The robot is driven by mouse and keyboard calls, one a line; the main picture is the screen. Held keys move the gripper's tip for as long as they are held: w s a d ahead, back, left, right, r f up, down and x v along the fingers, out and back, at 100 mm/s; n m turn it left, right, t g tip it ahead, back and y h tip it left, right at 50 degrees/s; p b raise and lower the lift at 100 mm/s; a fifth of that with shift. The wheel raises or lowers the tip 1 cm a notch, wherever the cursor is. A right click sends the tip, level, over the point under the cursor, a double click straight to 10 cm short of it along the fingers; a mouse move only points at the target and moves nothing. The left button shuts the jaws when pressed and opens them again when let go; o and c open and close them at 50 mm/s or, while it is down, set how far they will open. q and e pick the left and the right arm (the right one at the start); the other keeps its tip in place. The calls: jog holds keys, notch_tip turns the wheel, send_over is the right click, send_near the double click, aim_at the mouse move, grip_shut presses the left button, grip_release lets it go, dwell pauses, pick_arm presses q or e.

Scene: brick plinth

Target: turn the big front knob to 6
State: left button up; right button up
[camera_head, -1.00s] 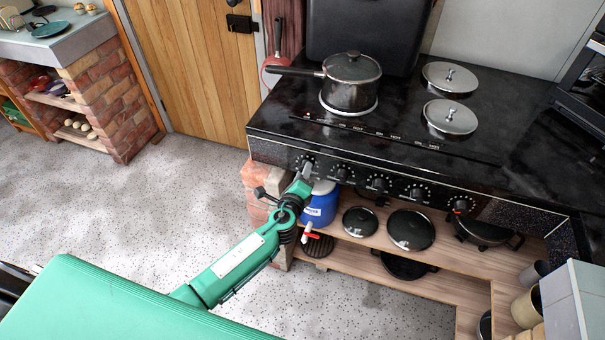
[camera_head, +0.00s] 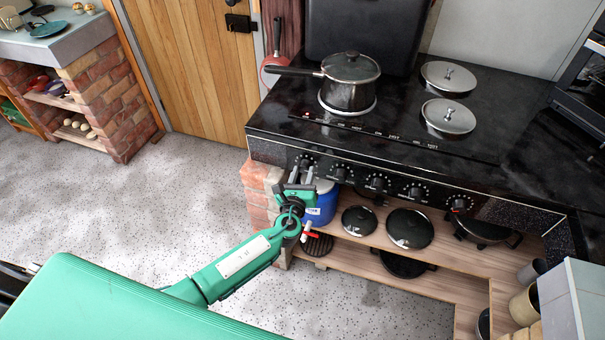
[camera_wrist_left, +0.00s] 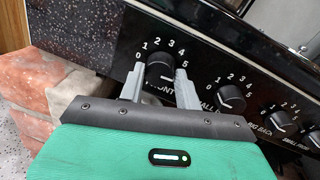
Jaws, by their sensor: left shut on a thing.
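The big front knob (camera_wrist_left: 160,80) is the leftmost dark knob on the cooker's front panel. In the left wrist view the numbers 0 to 5 show around it, and part of the word FRONT shows below. The 6 is hidden behind a finger. My left gripper (camera_wrist_left: 160,82) is shut on the knob, one grey finger on each side. I cannot tell exactly which number its pointer faces. My right gripper is not in view.
Several similar knobs, such as the neighbouring knob (camera_wrist_left: 231,97), run rightward along the panel. A lidded saucepan (camera_head: 350,90) stands on the hob. Below are a blue container (camera_head: 323,207) and a shelf with pan lids (camera_head: 410,229). Bricks (camera_head: 258,190) stand left of the container.

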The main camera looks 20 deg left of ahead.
pick_arm(q)
jog(key=shift+f+m, duration=0.15)
jog(key=shift+m, duration=0.25)
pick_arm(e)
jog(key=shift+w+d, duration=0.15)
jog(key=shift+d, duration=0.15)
pick_arm(q)
jog(key=o, duration=1)
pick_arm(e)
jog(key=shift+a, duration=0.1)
pick_arm(q)
jog(key=shift+s, duration=0.1)
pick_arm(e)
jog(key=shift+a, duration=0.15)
pick_arm(q)
jog(key=shift+s, duration=0.3)
jog(key=s+d+b, duration=0.1)
jog(key=s, duration=1.2)
jog(key=shift+b, duration=0.4)
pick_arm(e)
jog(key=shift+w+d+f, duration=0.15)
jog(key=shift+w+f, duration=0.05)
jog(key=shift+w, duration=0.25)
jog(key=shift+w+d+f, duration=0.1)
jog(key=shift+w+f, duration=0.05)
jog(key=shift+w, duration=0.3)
